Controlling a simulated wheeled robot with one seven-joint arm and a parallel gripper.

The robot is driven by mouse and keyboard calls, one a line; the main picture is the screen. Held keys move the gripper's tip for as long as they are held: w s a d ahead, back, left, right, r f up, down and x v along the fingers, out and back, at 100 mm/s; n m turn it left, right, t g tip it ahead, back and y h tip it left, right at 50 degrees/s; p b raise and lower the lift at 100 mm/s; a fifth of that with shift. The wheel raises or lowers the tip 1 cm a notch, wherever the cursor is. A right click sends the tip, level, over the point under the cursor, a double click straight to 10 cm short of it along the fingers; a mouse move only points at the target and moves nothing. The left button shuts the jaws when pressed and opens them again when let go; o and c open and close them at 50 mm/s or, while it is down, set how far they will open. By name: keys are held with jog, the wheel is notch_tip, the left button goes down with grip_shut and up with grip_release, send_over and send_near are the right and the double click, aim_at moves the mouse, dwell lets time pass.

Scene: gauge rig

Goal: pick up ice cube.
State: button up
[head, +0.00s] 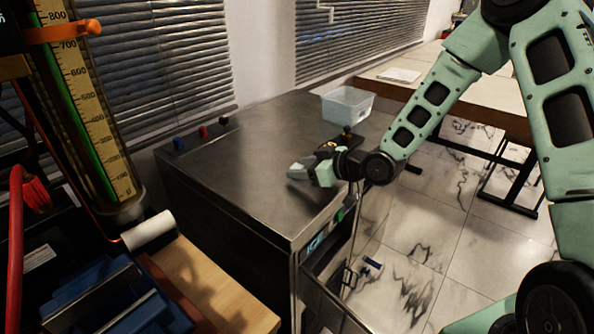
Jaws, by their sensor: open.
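I cannot make out an ice cube in the head view. My gripper (304,174) is open, low over the top of the dark metal ice machine (235,150), near its right front corner. Its fingers point left. I cannot tell whether they touch the top or whether anything lies between them. A clear plastic bin (347,105) stands on the machine's far right part, behind my gripper; I cannot see what is in it.
Small red and blue knobs (203,132) stand at the machine's back left edge. A tall gauge tube (85,105), a white roll (149,231) and blue equipment (115,300) crowd the left. A wooden table (480,95) stands behind right. The machine's middle top is clear.

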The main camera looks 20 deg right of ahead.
jog(key=c, duration=1.1)
jog(key=shift+o, duration=0.2)
jog(key=shift+r, duration=0.15)
